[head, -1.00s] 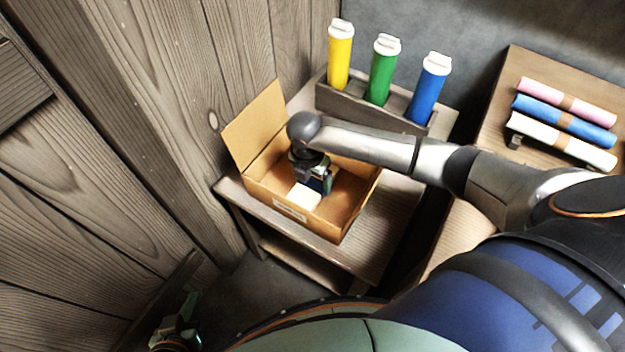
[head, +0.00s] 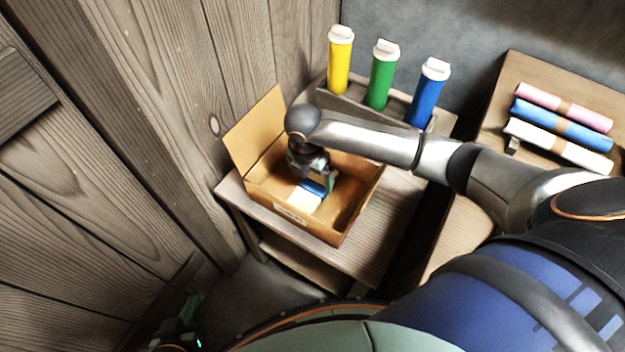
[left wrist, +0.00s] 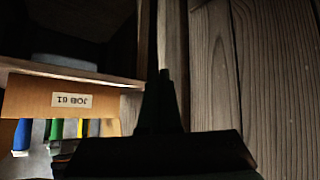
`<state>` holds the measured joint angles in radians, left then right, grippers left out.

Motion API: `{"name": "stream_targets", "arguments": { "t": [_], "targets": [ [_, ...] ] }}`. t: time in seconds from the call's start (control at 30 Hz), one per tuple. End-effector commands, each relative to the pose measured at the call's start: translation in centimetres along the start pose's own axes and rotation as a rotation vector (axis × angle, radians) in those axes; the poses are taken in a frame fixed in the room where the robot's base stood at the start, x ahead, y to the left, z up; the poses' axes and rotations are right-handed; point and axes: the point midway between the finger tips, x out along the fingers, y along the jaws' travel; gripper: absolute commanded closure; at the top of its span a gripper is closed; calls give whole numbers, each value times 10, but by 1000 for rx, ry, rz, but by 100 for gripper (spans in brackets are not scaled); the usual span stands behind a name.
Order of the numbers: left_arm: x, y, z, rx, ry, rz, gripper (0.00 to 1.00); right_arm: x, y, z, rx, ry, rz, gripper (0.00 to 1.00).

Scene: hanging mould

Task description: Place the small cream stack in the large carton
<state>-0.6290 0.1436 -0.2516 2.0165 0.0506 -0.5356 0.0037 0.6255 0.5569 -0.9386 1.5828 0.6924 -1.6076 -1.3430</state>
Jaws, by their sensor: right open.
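The small cream stack (head: 305,202) lies inside the large carton (head: 347,222), on its floor near the front wall. A blue part (head: 314,187) shows at its far edge. The carton is open, with one flap raised at the left. My right gripper (head: 318,184) is inside the carton, open, just above and beside the stack. I cannot tell whether a finger touches it. My left gripper (head: 180,335) is low at the lower left, away from the carton. In the left wrist view its dark fingers (left wrist: 163,75) look closed together, with nothing visible between them.
The carton stands on a wooden bench (head: 385,225). Behind it a rack holds a yellow (head: 340,62), a green (head: 381,78) and a blue tube (head: 427,95). Rolled cloths (head: 562,120) lie on a shelf at right. A plank wall (head: 120,130) closes the left side.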

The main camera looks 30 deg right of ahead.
Motion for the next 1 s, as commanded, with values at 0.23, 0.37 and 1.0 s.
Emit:
{"name": "stream_targets", "arguments": {
  "t": [0.23, 0.37, 1.0],
  "targets": [
    [-7, -1, -12, 1, 15, -5, 100, -58, 1, 1, -1, 0, 4, 0],
    [-8, -4, -9, 0, 6, -12, 100, -75, 1, 1, 0, 0, 3, 0],
    [-11, -4, 0, -9, -7, -17, 100, -85, 0, 0, 2, 1, 1, 0]
  ]
}}
